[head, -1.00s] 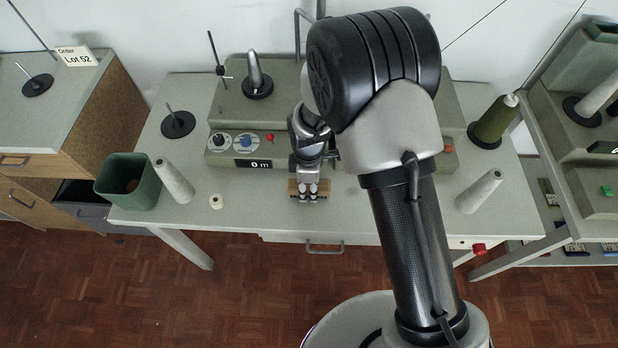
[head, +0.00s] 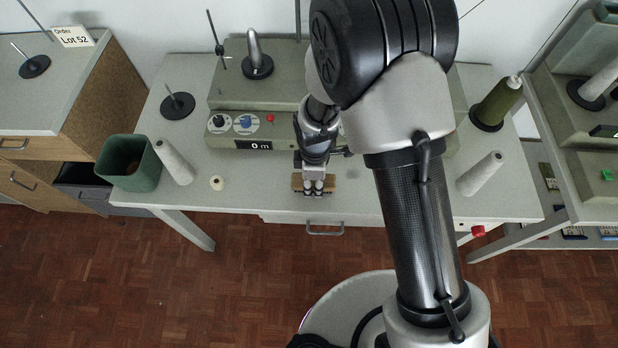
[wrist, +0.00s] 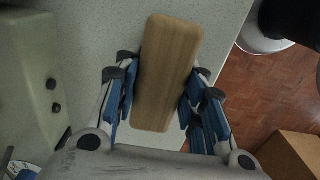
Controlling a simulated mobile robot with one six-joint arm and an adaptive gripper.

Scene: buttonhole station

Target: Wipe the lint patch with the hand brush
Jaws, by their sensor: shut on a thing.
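My gripper (head: 314,186) is shut on the hand brush (head: 299,182), which shows as a wooden block across the fingers, over the front middle of the table. In the wrist view the brush's tan wooden back (wrist: 166,72) lies between the blue-padded fingers of my gripper (wrist: 158,98). Its bristles are hidden. I cannot tell whether the brush touches the tabletop.
A machine with a "0 m" display (head: 253,145) stands behind.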

